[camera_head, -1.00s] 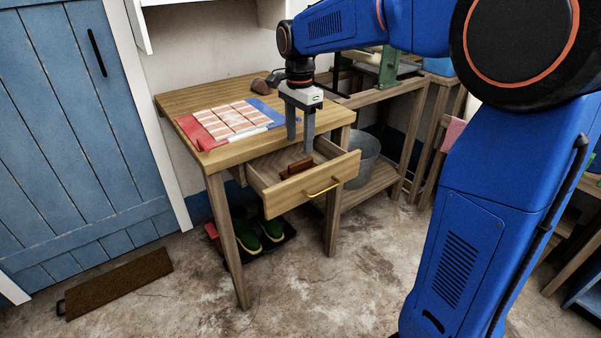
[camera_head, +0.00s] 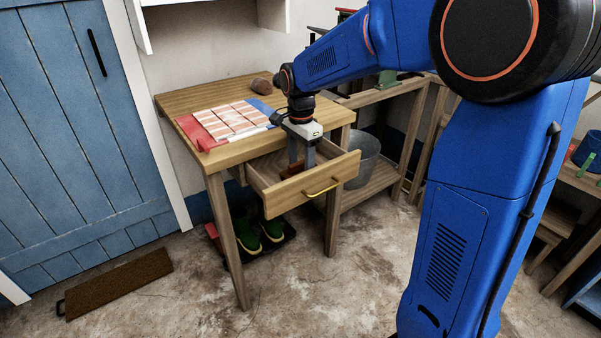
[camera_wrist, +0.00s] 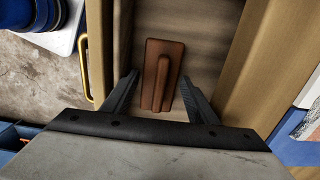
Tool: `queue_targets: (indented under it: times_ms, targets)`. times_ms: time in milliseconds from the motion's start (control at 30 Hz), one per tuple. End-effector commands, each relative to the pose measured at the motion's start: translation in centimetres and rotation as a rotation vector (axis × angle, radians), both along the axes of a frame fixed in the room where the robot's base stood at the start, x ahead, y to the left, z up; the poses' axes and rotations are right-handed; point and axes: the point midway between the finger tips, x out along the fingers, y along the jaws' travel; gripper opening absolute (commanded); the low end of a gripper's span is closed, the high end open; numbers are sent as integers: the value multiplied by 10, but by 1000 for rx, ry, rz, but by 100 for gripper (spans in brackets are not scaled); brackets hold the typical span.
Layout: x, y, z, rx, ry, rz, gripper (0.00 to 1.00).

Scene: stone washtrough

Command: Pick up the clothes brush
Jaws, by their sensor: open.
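The clothes brush (camera_wrist: 161,70) is a reddish-brown wooden block with a raised grip along its back. It lies on the floor of the open drawer (camera_head: 262,180), and in the head view only a small part of it (camera_head: 291,170) shows beside my fingers. My gripper (camera_head: 302,160) points down into the drawer. In the wrist view its two fingers (camera_wrist: 160,82) are apart, one on each side of the brush. Gaps show between the brush and both fingers, so it is not held.
The drawer's front with a yellow handle (camera_head: 322,188) and its side walls stand close around my gripper. A striped cloth (camera_head: 225,122) and a brownish lump (camera_head: 261,86) lie on the table top (camera_head: 185,98). A metal bucket (camera_head: 361,158) stands to the right.

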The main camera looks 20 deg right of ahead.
Motion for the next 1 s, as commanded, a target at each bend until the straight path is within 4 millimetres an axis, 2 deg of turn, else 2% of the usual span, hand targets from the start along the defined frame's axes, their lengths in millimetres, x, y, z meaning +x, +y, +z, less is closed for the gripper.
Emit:
queue_targets:
  times_ms: [100, 133, 267, 533, 633, 1000]
  targets:
    - [0, 0, 0, 0, 0, 0, 53]
    - [0, 0, 0, 0, 0, 0, 48]
    - [0, 0, 0, 0, 0, 0, 19]
    - [0, 0, 2, 0, 0, 0, 19]
    - [0, 0, 8, 0, 0, 0, 19]
    - [0, 0, 70, 1, -2, 0, 19]
